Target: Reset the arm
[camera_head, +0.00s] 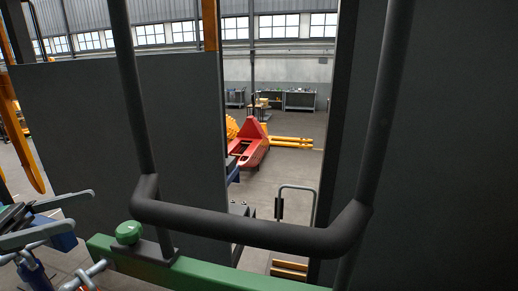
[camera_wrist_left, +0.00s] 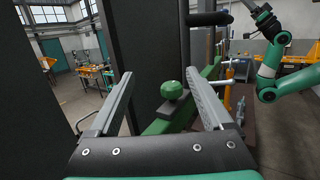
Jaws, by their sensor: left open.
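My left gripper (camera_head: 82,207) is at the left edge of the head view, its two grey fingers spread with nothing between them. In the left wrist view the same gripper (camera_wrist_left: 159,75) shows open fingers on both sides of a green knob (camera_wrist_left: 172,90), which looks to be beyond the fingertips. In the head view the knob (camera_head: 128,232) sits on a green beam (camera_head: 215,277), to the right of the fingertips and apart from them. My right gripper is in neither view.
A black U-shaped bar (camera_head: 240,230) crosses the front of the head view. Dark panels stand at left (camera_head: 125,140) and right (camera_head: 450,150). A red pallet jack (camera_head: 252,145) stands on the floor beyond the gap. A green jointed arm (camera_wrist_left: 272,62) shows at right in the wrist view.

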